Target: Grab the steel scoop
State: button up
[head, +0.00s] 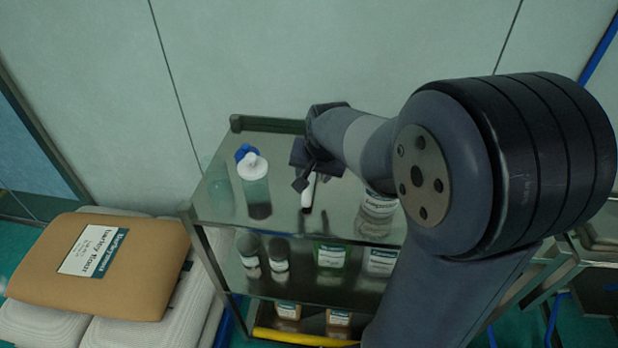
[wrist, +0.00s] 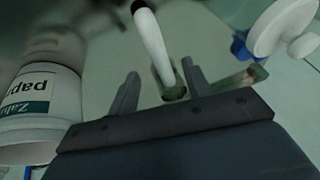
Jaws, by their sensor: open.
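My gripper (head: 303,178) is open above the steel cart's top shelf, and its two fingers also show in the wrist view (wrist: 160,80). A slim white object with a dark end (wrist: 150,42) lies ahead of and partly between the fingers, apparently not held. It also shows in the head view (head: 308,192), just below my gripper. I cannot tell if it is the steel scoop; no clearly steel scoop shape shows in either view. My arm hides part of the shelf's right side.
A clear bottle with a white cap (head: 254,185) stands left of my gripper, with a blue cap (head: 244,152) behind it. A white labelled jar (wrist: 40,100) is close on the left in the wrist view. Lower shelves hold several containers. A brown sack (head: 105,265) lies at left.

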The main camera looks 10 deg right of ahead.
aim_at(311, 176)
jog(key=shift+p+x, duration=0.45)
jog(key=shift+x, duration=2.3)
grip_shut()
